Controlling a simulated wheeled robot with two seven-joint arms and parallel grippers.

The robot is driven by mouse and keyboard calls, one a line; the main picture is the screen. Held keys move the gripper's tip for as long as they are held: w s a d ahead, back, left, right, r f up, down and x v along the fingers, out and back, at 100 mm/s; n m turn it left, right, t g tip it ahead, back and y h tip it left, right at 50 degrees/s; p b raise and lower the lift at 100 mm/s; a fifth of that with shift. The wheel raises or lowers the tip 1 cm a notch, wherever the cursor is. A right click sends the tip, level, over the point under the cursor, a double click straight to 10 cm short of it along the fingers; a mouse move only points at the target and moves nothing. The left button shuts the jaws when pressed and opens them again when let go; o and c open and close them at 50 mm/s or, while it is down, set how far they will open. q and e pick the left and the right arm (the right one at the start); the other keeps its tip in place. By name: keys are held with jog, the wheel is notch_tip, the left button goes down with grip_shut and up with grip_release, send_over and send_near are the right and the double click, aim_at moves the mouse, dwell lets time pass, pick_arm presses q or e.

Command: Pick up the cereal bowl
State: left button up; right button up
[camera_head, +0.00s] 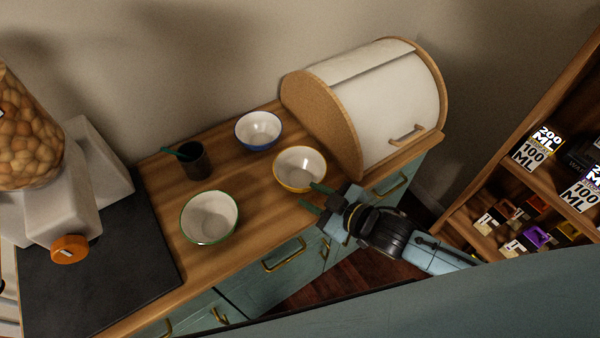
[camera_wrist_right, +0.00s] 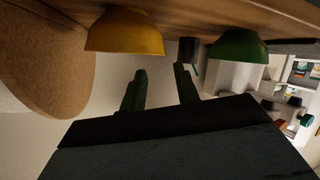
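Three white-lined bowls stand upright on the wooden counter (camera_head: 165,250). One is a yellow-rimmed bowl (camera_head: 300,168), one a green-rimmed bowl (camera_head: 209,217) and one a blue-rimmed bowl (camera_head: 258,130). I cannot tell which one is the cereal bowl. My right gripper (camera_head: 315,197) is open and empty at the counter's front edge, close to the yellow bowl but apart from it. In the right wrist view, which looks upside down, the yellow bowl (camera_wrist_right: 125,33) and green bowl (camera_wrist_right: 238,46) lie beyond the open fingers (camera_wrist_right: 160,72). My left gripper is not in view.
A bread box (camera_head: 375,105) stands right behind the yellow bowl. A black cup (camera_head: 194,162) with a green utensil stands left of the blue bowl. A dispenser (camera_head: 60,190) is at far left by a dark slab (camera_head: 110,270). A shelf (camera_head: 545,185) stands right.

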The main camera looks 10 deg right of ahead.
jog(key=x, duration=0.9)
jog(key=shift+a+r, duration=0.1)
jog(key=shift+r, duration=0.1)
grip_shut()
